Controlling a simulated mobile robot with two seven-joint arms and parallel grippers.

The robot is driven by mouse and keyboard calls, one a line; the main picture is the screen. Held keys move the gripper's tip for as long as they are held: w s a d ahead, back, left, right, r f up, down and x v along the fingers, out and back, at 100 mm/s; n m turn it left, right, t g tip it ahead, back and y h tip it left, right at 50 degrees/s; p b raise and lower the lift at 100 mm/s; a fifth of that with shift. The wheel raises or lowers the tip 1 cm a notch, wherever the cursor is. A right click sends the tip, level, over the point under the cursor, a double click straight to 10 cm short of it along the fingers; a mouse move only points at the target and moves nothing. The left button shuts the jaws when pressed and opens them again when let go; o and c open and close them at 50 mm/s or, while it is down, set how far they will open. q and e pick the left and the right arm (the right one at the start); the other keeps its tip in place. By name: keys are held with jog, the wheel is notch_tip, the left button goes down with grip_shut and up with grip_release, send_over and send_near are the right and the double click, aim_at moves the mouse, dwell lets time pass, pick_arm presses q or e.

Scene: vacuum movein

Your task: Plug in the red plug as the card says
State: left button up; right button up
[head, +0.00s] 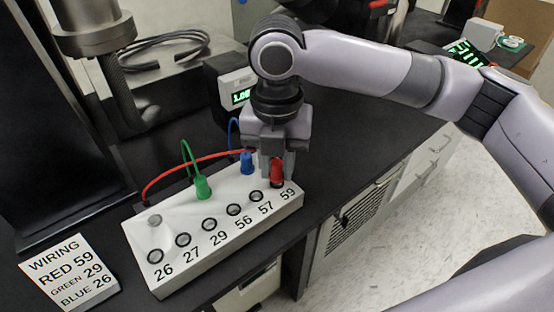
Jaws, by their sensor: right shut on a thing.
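My right gripper (277,160) points down over the right end of the white socket box (236,243). It is shut on the red plug (277,172), which stands upright over the socket labelled 59. I cannot tell whether the plug is fully seated. Its red cable (185,166) arches back to the box's left end. The sockets are labelled 26, 27, 29, 56, 57 and 59 from left to right. The white card (68,272) reads WIRING, RED 59, GREEN 29, BLUE 26. My left gripper is not in view.
A green plug (203,188) and a blue plug (247,163) with cables stand on the box behind the socket row. A display with green digits (241,96) is behind my right gripper. The dark bench (325,165) is clear right of the box, up to its edge.

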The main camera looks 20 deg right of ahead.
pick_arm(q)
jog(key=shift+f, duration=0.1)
pick_arm(e)
jog(key=shift+f, duration=0.65)
jog(key=o, duration=1.1)
jog(key=shift+c, duration=0.2)
jog(key=shift+r, duration=0.9)
notch_tip(320, 180, up, 5)
jog(key=shift+r, duration=0.2)
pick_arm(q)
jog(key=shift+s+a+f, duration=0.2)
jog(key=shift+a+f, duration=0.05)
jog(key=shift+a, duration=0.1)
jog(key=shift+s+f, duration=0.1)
pick_arm(e)
jog(key=shift+s, duration=0.1)
